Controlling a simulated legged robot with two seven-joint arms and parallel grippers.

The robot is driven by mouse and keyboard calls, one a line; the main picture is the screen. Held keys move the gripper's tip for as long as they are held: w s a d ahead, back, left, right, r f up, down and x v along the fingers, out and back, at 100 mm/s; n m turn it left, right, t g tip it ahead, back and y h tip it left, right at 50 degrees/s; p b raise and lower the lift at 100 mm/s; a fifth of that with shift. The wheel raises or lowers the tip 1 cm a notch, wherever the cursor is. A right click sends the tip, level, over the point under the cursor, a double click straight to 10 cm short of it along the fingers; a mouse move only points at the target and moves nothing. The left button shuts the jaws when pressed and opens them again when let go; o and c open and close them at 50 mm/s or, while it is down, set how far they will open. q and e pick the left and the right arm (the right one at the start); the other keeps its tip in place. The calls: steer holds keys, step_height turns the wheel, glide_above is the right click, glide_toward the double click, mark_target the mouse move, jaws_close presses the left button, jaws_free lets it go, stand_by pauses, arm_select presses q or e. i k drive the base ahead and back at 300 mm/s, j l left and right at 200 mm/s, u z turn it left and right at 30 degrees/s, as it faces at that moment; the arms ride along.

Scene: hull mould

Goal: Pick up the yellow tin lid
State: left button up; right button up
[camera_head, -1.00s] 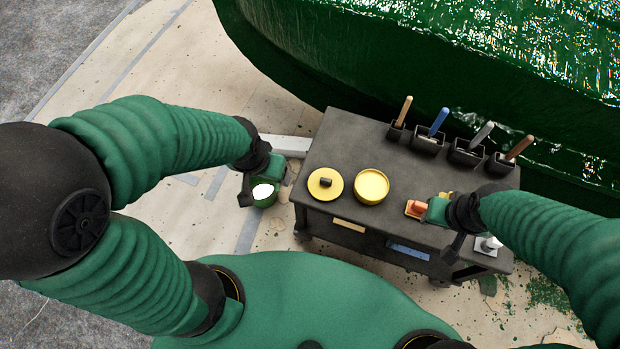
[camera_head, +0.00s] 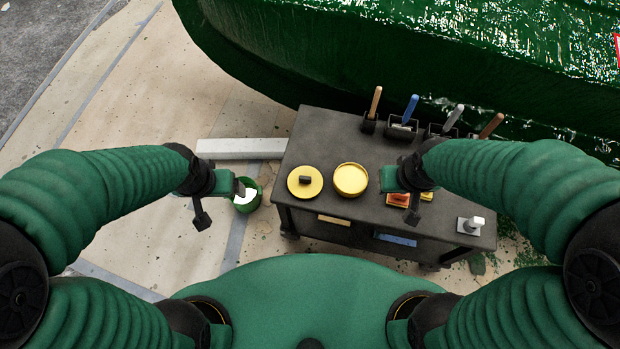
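The yellow tin lid (camera_head: 296,188) is a flat round disc with a dark knob on top. It lies on the left part of the dark cart top (camera_head: 322,140). The open yellow tin (camera_head: 350,180) stands just right of it. My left gripper (camera_head: 238,187) is left of the cart, over the green bucket (camera_head: 247,205), apart from the lid. My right gripper (camera_head: 387,179) is over the cart, right of the tin and beside the orange block (camera_head: 398,200). The fingers of both grippers are too small and dark to tell whether they are open.
Several holders with handled tools, one with a blue handle (camera_head: 411,108), line the cart's back edge. A white-and-grey item (camera_head: 470,225) stands at the front right corner. The green hull (camera_head: 300,60) rises behind. A pale beam (camera_head: 240,148) lies on the floor left.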

mark_target(304, 182)
steer(key=l+z, duration=0.35)
steer(key=l, duration=1.15)
steer(key=i, duration=0.05)
